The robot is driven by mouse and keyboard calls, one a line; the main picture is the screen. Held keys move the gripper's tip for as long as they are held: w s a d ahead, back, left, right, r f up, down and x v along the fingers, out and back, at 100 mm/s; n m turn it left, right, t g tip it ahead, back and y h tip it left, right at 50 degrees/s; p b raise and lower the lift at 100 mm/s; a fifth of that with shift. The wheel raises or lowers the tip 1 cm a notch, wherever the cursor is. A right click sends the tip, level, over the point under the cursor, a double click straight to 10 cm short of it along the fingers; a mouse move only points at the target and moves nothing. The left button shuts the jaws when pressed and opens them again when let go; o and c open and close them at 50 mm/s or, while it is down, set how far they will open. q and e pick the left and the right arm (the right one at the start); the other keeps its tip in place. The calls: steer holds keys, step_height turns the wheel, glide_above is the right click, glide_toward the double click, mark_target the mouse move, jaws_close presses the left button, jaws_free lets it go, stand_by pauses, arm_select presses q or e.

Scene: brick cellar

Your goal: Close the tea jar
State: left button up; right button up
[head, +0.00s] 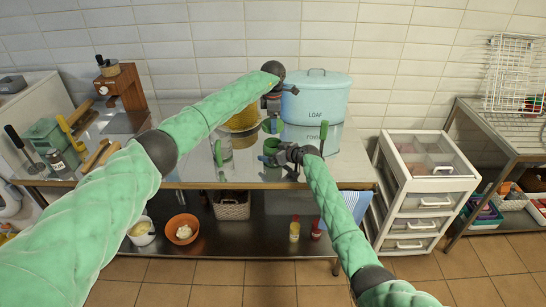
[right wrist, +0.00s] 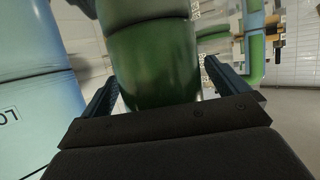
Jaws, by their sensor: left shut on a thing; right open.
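The green tea jar (head: 272,147) stands near the front of the metal worktable, in front of the blue bread bin. My right gripper (head: 282,157) is open at the jar. In the right wrist view the jar (right wrist: 150,60) fills the space between the two fingers (right wrist: 158,90); I cannot tell whether they touch it. My left gripper (head: 271,108) is higher and farther back, shut on a small green thing (head: 272,126) that looks like the jar's lid. The lid appears held above and behind the jar, apart from it. The jar's opening is not clear to see.
The blue loaf bin (head: 316,98) stands close behind on the right and also shows in the right wrist view (right wrist: 35,90). A glass container (head: 222,148) and a yellowish pot (head: 240,135) are to the left. The worktable (head: 195,172) has free room at its front left.

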steer(key=c, duration=1.5)
arm_select(q)
steer(key=shift+f, duration=2.45)
steer(key=shift+f, duration=0.1)
steer(key=shift+f, duration=0.4)
steer(key=shift+s+f, duration=0.1)
steer(key=shift+f, duration=0.25)
steer(key=shift+c, duration=1.2)
arm_select(e)
steer(key=shift+r, duration=0.1)
arm_select(q)
steer(key=shift+f, duration=0.15)
steer(key=shift+f, duration=0.1)
steer(key=shift+d, duration=0.2)
